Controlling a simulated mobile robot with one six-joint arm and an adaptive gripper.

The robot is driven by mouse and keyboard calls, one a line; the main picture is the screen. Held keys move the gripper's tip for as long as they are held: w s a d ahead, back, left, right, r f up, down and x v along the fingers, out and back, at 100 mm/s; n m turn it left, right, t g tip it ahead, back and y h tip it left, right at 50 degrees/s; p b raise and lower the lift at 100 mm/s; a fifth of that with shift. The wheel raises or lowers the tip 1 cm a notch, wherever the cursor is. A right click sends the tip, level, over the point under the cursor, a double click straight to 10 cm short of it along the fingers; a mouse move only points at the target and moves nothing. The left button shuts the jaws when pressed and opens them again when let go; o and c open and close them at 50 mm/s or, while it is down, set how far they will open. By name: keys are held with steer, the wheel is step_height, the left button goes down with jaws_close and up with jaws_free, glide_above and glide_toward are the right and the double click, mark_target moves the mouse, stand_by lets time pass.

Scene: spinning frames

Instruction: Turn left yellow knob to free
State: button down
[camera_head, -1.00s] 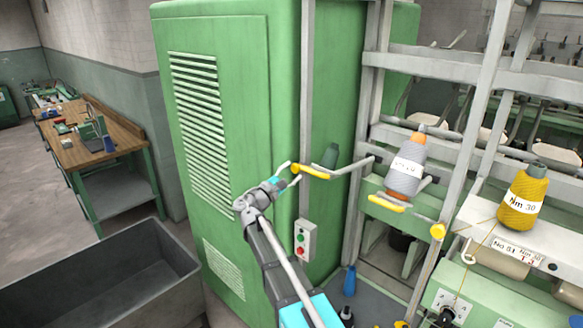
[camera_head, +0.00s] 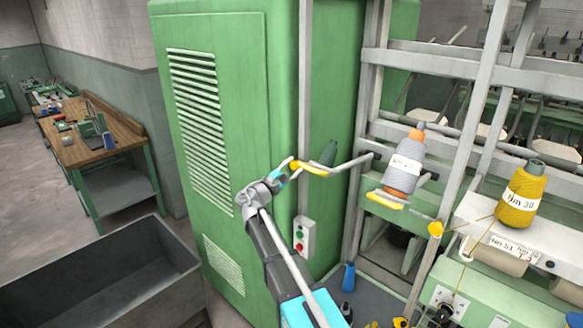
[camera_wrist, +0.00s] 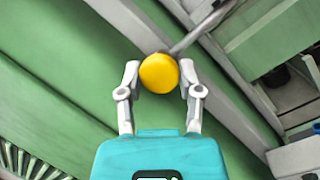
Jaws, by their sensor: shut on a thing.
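The left yellow knob (camera_head: 308,168) sits on the end of a grey bent rod in front of the green cabinet's edge. In the wrist view it is a round yellow knob (camera_wrist: 159,73) with the rod running off to the upper right. My gripper (camera_head: 289,169) reaches it from the left. In the wrist view my gripper (camera_wrist: 160,78) has one finger on each side of the knob and is shut on it. A second yellow handle (camera_head: 385,200) lies further right, below a grey thread cone (camera_head: 403,170).
The green cabinet (camera_head: 215,130) stands close behind my arm. A switch box (camera_head: 304,238) with red and green buttons is below the knob. The grey spinning frame (camera_head: 480,140) with a yellow thread cone (camera_head: 522,193) is at right. A grey bin (camera_head: 100,290) stands lower left.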

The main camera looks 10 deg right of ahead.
steer(key=shift+w+r, duration=0.1)
steer(key=shift+m, duration=0.4)
steer(key=shift+w+d+r+m+g+h, duration=0.1)
steer(key=shift+m+g+h, duration=0.3)
steer(key=shift+m, duration=0.6)
steer(key=m+g+p, duration=0.1)
steer(key=m, duration=0.2)
steer(key=m+g+p, duration=0.1)
steer(key=m, duration=0.3)
steer(key=shift+r+m+g, duration=0.15)
steer(key=shift+m+g, duration=0.15)
steer(key=shift+g, duration=0.1)
steer(key=m+g+p, duration=0.1)
steer(key=m+p, duration=0.1)
steer(key=m, duration=0.3)
steer(key=shift+m+g+y+p, duration=0.55)
steer(key=shift+m+p, duration=0.2)
steer(key=shift+m, duration=1.15)
